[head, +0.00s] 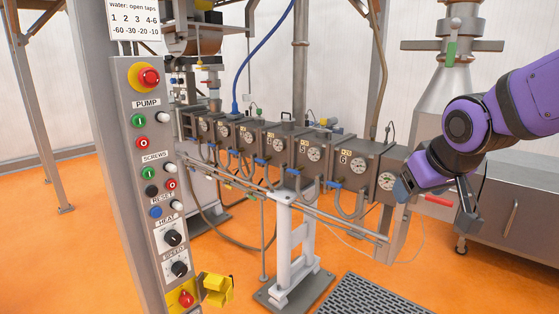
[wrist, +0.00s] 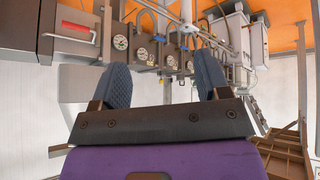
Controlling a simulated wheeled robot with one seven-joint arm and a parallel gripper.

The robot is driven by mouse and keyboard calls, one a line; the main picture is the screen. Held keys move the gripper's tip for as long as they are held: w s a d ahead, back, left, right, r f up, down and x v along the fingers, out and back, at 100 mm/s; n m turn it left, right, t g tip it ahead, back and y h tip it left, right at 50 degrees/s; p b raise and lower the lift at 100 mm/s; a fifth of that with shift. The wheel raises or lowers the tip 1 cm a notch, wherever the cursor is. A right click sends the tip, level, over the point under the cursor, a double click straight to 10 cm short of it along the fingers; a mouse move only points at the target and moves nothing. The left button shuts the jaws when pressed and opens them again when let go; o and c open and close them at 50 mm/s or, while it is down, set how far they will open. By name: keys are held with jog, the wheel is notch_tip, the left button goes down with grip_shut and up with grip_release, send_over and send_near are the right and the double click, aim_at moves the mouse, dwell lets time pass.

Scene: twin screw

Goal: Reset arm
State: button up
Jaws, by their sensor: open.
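My purple arm (head: 510,103) reaches in from the right in the head view. My gripper (head: 434,204) is beside the right end of the twin-screw machine (head: 300,150). Its two fingers are spread apart, with nothing held. In the wrist view, the gripper's (wrist: 160,78) two blue-grey finger pads stand well apart with an empty gap between them. The wrist view shows the machine upside down beyond the fingertips. A red handle (head: 438,200) shows near the fingers in the head view. In the wrist view the red handle (wrist: 77,27) lies outside the left finger.
A control panel (head: 145,130) with buttons and knobs stands at the left. A hopper (head: 447,95) and a grey cabinet (head: 510,205) are at the right. A white stand (head: 296,240) and a floor grate (head: 372,296) are below the machine. Orange floor is open in front.

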jog(key=s+d+r+m+g, duration=0.1)
jog(key=s+d, duration=0.1)
jog(key=s, duration=0.6)
jog(key=s+d+r+m+g, duration=0.1)
jog(key=s+d+r, duration=0.1)
jog(key=s, duration=0.7)
jog(key=shift+d+m, duration=0.3)
jog(key=shift+d, duration=0.05)
jog(key=shift+c, duration=0.4)
